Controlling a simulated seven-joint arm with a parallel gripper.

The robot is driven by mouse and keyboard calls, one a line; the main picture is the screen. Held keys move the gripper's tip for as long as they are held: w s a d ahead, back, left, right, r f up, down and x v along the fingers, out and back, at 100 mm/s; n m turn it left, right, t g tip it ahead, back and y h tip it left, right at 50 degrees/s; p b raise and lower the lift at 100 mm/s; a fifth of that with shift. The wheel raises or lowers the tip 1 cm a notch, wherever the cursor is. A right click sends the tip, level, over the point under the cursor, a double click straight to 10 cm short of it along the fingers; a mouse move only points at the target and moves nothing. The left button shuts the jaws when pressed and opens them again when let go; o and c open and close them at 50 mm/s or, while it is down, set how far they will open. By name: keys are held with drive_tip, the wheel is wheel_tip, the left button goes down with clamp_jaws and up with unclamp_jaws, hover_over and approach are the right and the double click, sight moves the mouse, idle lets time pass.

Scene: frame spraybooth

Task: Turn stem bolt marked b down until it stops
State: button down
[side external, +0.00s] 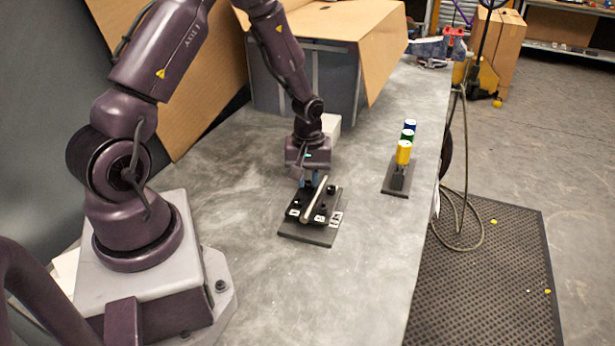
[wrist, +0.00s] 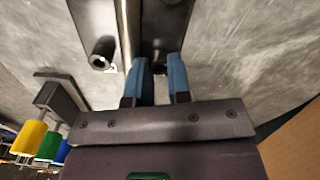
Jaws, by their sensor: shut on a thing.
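A dark clamp fixture (side external: 310,233) lies on the grey bench, with black bolts, small white marked tags and a pale metal tube (side external: 314,199) across it. My gripper (side external: 312,184) points down over its far side. In the wrist view my gripper's blue fingers (wrist: 159,62) are shut on a dark stem bolt, mostly hidden between them. Its mark cannot be read, so I cannot tell whether it is b. Another black bolt (wrist: 103,52) stands free left of the tube in the wrist view, beside a white tag.
A dark stand with yellow (side external: 403,152), green and blue cylinders stands to the right of the fixture, near the bench edge. A large cardboard-topped box (side external: 340,22) is behind my arm. Bare bench (side external: 365,260) lies in front and right of the fixture.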

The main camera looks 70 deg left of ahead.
drive_tip(key=m, duration=0.7)
drive_tip(key=shift+w, duration=0.15)
drive_tip(key=m, duration=0.4)
drive_tip(key=shift+d, duration=0.15)
drive_tip(key=m, duration=0.4)
drive_tip(key=shift+d+m, duration=0.1)
drive_tip(key=shift+m, duration=0.2)
drive_tip(key=m, duration=0.6)
drive_tip(key=shift+d, duration=0.1)
drive_tip(key=m, duration=0.5)
drive_tip(key=shift+m, duration=0.4)
drive_tip(key=c, duration=1.1)
unclamp_jaws()
drive_tip(key=shift+o, duration=0.2)
